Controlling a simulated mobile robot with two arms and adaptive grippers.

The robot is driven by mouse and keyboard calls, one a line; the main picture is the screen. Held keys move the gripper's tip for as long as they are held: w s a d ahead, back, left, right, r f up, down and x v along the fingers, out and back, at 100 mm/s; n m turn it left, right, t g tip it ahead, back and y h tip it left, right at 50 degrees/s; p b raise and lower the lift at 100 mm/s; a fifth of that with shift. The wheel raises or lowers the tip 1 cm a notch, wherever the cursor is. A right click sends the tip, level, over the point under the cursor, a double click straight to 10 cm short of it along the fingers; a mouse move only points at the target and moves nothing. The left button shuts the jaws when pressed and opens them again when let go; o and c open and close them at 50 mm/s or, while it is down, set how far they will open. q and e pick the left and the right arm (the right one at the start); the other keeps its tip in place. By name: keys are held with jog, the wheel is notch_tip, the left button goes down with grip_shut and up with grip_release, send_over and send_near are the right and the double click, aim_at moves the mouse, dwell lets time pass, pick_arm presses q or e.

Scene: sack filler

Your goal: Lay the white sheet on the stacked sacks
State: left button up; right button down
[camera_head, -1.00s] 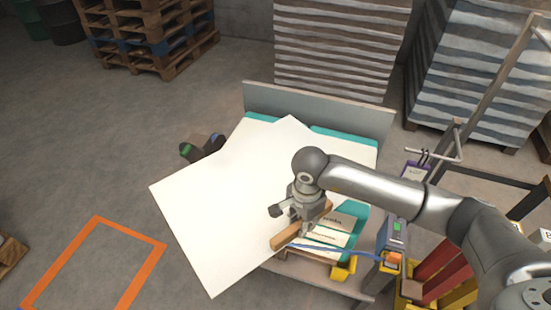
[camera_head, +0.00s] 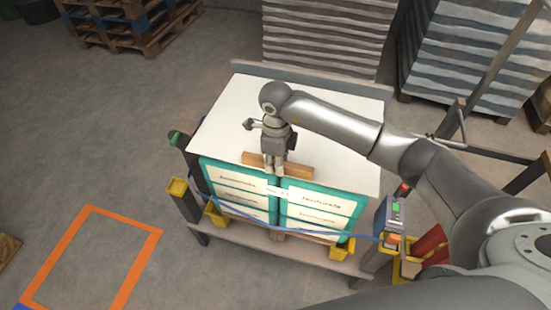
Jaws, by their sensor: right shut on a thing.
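The white sheet (camera_head: 225,125) lies flat over the top of the stacked sacks, roughly squared with the stack. The teal and white sacks (camera_head: 319,200) stand in two columns, and their printed front ends show below the sheet's near edge. My right gripper (camera_head: 274,170) points down at the sheet's near edge, at the middle. It is shut on a wooden bar (camera_head: 298,171) that lies along this edge. The fingers partly hide the bar's middle. My left gripper is not in view.
A grey board (camera_head: 300,78) stands behind the stack. Yellow corner pieces (camera_head: 213,216) and a blue strap (camera_head: 300,232) are at its front. A post with a small device (camera_head: 394,215) stands at right. An orange floor outline (camera_head: 140,272) lies at left on clear floor.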

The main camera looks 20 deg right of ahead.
jog(key=shift+s+f, duration=0.1)
jog(key=shift+f, duration=0.45)
notch_tip(320, 180, down, 8)
jog(key=b, duration=0.5)
jog(key=shift+r, duration=0.25)
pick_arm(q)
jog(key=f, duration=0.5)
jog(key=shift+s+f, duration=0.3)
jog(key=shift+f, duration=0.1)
pick_arm(e)
jog(key=c, duration=1.2)
grip_release()
notch_tip(320, 180, up, 12)
jog(key=shift+r, duration=0.1)
